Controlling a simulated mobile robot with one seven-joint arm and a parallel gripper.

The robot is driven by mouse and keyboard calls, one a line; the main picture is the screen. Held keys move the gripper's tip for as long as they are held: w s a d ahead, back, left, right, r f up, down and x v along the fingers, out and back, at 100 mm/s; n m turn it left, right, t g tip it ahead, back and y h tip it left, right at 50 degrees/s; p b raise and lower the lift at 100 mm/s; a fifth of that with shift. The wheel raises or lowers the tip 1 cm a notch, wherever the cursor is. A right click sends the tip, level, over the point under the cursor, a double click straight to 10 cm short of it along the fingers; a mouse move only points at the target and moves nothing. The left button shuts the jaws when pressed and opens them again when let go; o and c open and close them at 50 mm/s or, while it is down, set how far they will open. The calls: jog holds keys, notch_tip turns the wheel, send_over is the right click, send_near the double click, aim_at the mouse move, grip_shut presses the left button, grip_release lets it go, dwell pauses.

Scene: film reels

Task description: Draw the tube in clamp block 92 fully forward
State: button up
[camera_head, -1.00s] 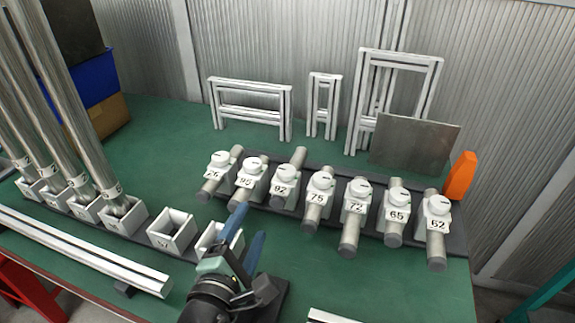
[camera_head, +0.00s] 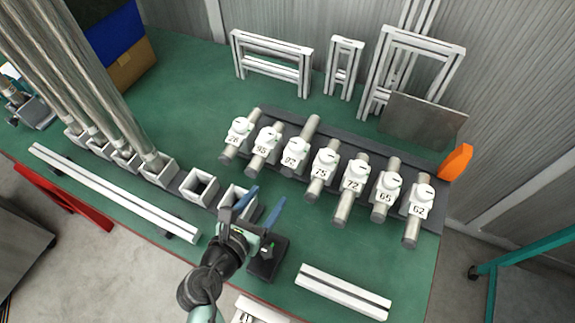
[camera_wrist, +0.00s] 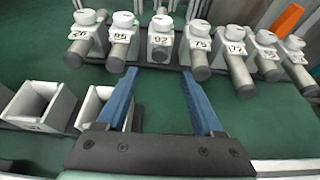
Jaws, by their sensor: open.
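Clamp block 92 (camera_head: 294,157) is a white block with a round knob, third from the left in the row. Its grey tube (camera_head: 309,130) sticks out well behind the block, and little or none shows in front. In the wrist view block 92 (camera_wrist: 160,42) stands ahead, between the lines of my two blue fingers. My gripper (camera_head: 269,194) is open and empty, in front of the row and apart from block 92. It also shows in the wrist view (camera_wrist: 160,74), with bare green table between the fingertips.
Block 95 (camera_head: 265,148) and block 75 (camera_head: 325,169) flank block 92 closely; their tubes stick out in front. Open square sockets (camera_head: 200,186) and tall upright tubes (camera_head: 105,90) stand at left. White frames (camera_head: 270,62) and an orange piece (camera_head: 456,162) stand behind and right.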

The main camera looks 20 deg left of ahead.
aim_at(286, 172)
jog(key=b+x, duration=0.1)
jog(key=x, duration=1)
jog(key=shift+w, duration=0.1)
grip_shut()
dwell(1.0)
